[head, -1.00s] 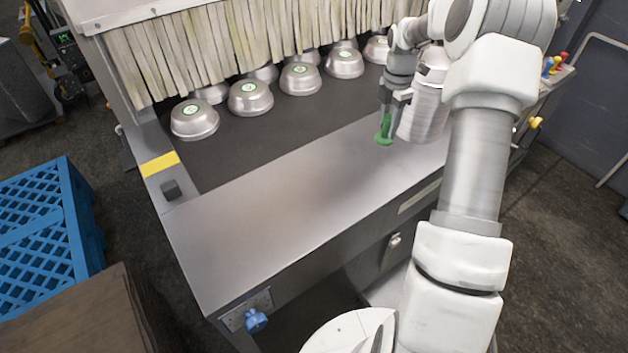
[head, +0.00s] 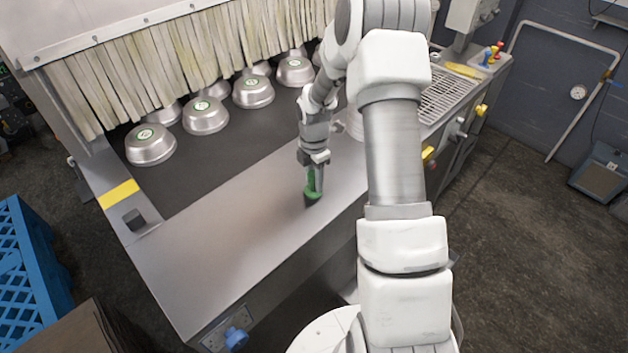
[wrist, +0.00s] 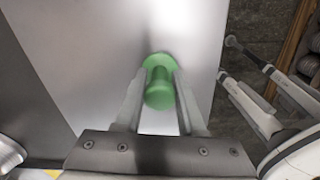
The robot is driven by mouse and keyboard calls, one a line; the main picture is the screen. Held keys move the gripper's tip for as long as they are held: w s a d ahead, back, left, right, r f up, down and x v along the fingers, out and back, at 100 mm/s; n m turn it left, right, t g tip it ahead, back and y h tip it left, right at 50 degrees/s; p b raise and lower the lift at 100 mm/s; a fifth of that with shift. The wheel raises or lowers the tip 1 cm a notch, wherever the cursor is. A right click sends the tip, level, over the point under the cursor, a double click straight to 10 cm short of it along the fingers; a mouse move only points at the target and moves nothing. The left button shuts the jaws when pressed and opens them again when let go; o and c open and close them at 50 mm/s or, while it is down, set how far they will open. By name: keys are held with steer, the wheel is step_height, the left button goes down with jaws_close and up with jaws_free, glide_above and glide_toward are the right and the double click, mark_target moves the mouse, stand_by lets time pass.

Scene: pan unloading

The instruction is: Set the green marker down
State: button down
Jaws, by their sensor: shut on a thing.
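The green marker (head: 312,192) has a wide round base and a narrower knob on top. My gripper (head: 314,181) is shut on it, above the bare steel front ledge (head: 222,234). In the wrist view the marker (wrist: 159,88) stands between the two fingers of my gripper (wrist: 160,95), base away from the camera. A dark shadow lies close by its base in the head view. I cannot tell whether the base touches the steel or hangs just above it.
Several upturned metal pans (head: 205,116) with green-and-white labels sit on the dark belt (head: 190,165) behind the ledge, under a strip curtain (head: 160,70). The ledge left of my gripper is clear. A blue crate (head: 28,275) stands at the left.

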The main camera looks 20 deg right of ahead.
steer(key=shift+f, duration=0.6)
steer(key=shift+f, duration=0.15)
steer(key=c, duration=0.5)
jaws_free()
